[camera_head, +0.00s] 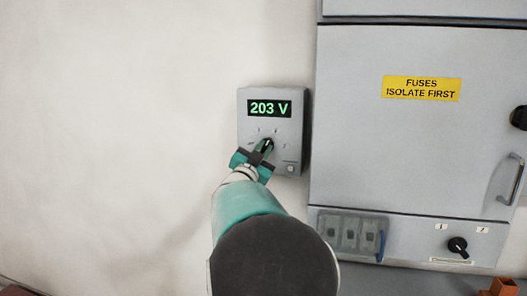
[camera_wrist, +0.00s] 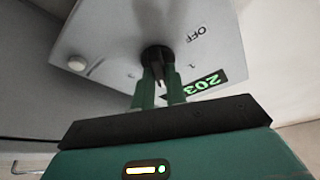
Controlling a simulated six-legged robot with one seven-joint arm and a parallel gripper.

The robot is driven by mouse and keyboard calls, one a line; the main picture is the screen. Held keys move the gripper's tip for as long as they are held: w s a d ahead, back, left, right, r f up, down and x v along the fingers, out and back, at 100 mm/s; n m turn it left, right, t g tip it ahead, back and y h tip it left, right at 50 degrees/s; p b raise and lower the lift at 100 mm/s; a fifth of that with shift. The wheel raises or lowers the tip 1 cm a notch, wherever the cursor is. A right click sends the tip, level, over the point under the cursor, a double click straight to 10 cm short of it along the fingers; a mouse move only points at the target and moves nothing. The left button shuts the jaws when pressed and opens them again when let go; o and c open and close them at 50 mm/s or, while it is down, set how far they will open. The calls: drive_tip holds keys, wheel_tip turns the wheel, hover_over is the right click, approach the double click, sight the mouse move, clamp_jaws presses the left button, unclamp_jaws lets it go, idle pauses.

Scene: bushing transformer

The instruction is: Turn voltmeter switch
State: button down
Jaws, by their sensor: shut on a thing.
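The voltmeter (camera_head: 272,130) is a grey box on the wall with a green display (camera_head: 269,108) reading 203 V. Its black rotary switch (camera_head: 265,146) is below the display, partly hidden by my gripper (camera_head: 262,151). In the wrist view the voltmeter face (camera_wrist: 118,40) is tilted, with the switch (camera_wrist: 156,57) between the two green fingers of my gripper (camera_wrist: 159,84). The fingers are shut on the switch. The word OFF shows near the switch in the wrist view, and the display (camera_wrist: 206,85) is partly covered.
A grey cabinet (camera_head: 360,130) with a yellow "FUSES ISOLATE FIRST" label (camera_head: 421,88) stands just right of the voltmeter. It has a handle (camera_head: 511,180) and a black knob (camera_head: 458,246). A round white button (camera_wrist: 77,63) is on the voltmeter face. The wall at left is bare.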

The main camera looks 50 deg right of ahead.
drive_tip(key=shift+m, duration=0.5)
drive_tip(key=c, duration=1.4)
unclamp_jaws()
drive_tip(key=shift+c, duration=0.2)
drive_tip(key=shift+a, duration=0.1)
drive_tip(key=v, duration=1.3)
drive_tip(key=shift+a, duration=0.35)
drive_tip(key=shift+w+f, duration=0.1)
